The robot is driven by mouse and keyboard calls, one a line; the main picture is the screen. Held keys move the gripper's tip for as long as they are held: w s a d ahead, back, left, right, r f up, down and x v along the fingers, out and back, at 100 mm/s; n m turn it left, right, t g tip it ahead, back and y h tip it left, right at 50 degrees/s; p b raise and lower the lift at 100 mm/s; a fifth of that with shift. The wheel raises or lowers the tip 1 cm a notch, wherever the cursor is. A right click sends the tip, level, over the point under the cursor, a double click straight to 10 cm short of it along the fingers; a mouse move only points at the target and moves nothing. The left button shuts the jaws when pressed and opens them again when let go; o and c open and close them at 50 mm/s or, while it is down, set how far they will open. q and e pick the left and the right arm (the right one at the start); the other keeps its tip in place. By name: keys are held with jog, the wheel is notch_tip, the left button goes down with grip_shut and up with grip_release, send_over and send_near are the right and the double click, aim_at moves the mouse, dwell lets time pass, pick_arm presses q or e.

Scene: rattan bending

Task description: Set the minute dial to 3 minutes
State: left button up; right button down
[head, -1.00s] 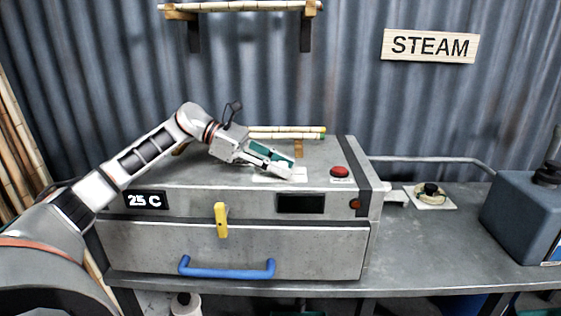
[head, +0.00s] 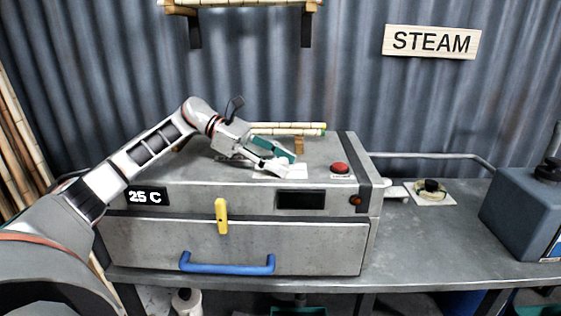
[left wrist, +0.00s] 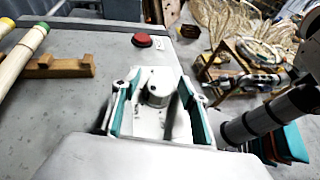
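In the head view my left gripper (head: 282,164) points down at the plate (head: 297,171) and hides the dial. The dial's marks and setting cannot be read.
A red button (head: 340,168) stands right of the plate. Bamboo poles (head: 285,128) rest on a wooden holder (head: 299,146) behind the gripper. The box front has a dark display (head: 300,200), yellow latch (head: 221,216) and blue handle (head: 227,268). A blue-grey canister (head: 520,215) stands right.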

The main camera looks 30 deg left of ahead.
pick_arm(q)
jog(key=v, duration=1.2)
jog(key=shift+s+f, duration=0.1)
dwell(0.4)
